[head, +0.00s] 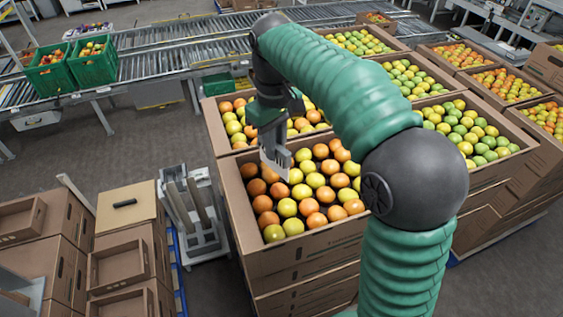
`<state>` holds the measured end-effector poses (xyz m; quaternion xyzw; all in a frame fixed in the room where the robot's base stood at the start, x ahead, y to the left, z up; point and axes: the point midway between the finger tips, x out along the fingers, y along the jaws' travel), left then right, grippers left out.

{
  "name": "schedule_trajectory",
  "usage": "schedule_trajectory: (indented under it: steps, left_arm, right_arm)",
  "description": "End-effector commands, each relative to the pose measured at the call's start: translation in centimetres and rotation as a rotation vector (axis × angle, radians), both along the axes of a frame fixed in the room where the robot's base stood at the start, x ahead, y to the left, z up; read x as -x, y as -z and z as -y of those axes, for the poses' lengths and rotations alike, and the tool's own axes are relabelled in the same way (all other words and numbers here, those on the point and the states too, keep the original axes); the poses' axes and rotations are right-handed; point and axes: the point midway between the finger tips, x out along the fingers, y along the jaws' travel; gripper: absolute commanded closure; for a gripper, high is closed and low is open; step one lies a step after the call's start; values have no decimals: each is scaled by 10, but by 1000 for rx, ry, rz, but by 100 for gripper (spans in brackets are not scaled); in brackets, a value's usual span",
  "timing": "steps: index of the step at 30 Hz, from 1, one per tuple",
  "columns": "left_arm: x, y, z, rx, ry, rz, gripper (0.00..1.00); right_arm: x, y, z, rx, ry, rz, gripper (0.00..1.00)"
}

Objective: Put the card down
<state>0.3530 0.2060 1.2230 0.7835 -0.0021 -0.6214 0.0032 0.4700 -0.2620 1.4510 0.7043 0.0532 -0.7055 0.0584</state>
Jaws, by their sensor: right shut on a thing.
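My right gripper (275,160) hangs from the green-sleeved arm, pointing down over the near open carton (310,249) of orange and yellow-green tomatoes. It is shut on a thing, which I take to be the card. The card is too small and too close in tone to the grey fingers to make out clearly. The gripper is above the left part of the fruit. I cannot tell how high. My left gripper is not in view.
More fruit-filled cartons (468,177) stand right and behind. A roller conveyor (180,60) with green crates (92,68) runs across the back. Empty cartons (117,264) are stacked at left, one top bearing a dark object (125,203). A grey stand (199,237) is between.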

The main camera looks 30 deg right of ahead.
Motion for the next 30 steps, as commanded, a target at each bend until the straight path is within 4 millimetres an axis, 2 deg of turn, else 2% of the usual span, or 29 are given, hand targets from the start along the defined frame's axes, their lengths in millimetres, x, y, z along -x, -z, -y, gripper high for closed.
schedule_trajectory:
  steps: [8,12,14,23,24,28,30]
  left_arm:
    - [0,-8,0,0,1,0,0]
    - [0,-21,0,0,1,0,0]
    - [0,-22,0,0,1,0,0]
    - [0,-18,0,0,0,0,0]
    - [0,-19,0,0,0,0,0]
    - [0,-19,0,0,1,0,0]
    - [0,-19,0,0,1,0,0]
  right_arm:
    - [27,3,2,1,2,-2,100]
    - [26,28,1,0,2,-5,100]
    - [26,35,-1,0,2,-3,100]
    - [26,41,0,1,1,-1,100]
    - [26,39,1,0,1,-1,79]
    - [26,39,1,1,2,-1,63]
    - [26,39,1,0,2,-1,63]
